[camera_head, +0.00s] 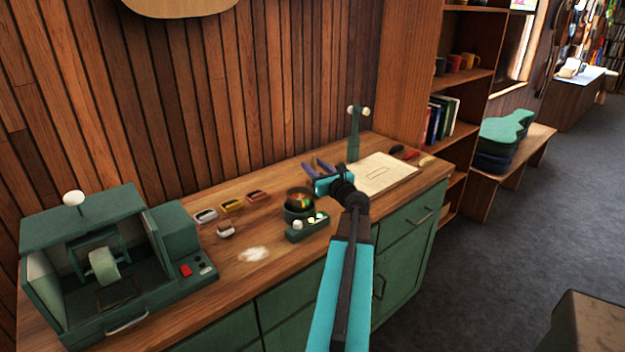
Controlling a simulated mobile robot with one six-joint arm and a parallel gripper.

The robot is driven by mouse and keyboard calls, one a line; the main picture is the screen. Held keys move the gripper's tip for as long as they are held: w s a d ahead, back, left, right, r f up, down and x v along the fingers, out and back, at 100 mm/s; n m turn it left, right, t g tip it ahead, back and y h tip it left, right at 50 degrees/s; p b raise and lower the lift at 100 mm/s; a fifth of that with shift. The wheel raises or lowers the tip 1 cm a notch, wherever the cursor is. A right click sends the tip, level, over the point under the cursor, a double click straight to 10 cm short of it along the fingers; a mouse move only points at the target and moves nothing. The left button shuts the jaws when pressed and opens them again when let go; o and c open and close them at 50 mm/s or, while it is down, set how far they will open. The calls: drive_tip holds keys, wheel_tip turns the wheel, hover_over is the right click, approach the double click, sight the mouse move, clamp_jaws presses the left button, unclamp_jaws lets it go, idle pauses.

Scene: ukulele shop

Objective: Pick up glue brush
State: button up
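I cannot make out a glue brush for certain. A green glue warmer (307,228) with pale knobs stands on the wooden workbench (222,270). Its dark round pot (299,200) holds something orange and green, too small to tell what. My gripper (311,163) is above the bench, just behind and to the right of the pot as seen here. Its two dark fingers look spread apart with nothing between them. My arm comes in from the bottom and hides part of the bench front.
A green machine (115,260) fills the bench's left end. Small coloured blocks (231,205) lie behind a white powder patch (253,254). A green stand (354,135) and a pale board (382,175) are at the right. A shelf (467,76) rises beyond.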

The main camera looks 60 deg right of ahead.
drive_tip(key=shift+w, duration=0.1)
drive_tip(key=shift+p+x, duration=0.45)
drive_tip(key=shift+x, duration=0.55)
drive_tip(key=x, duration=0.3)
drive_tip(key=shift+p, duration=0.4)
clamp_jaws()
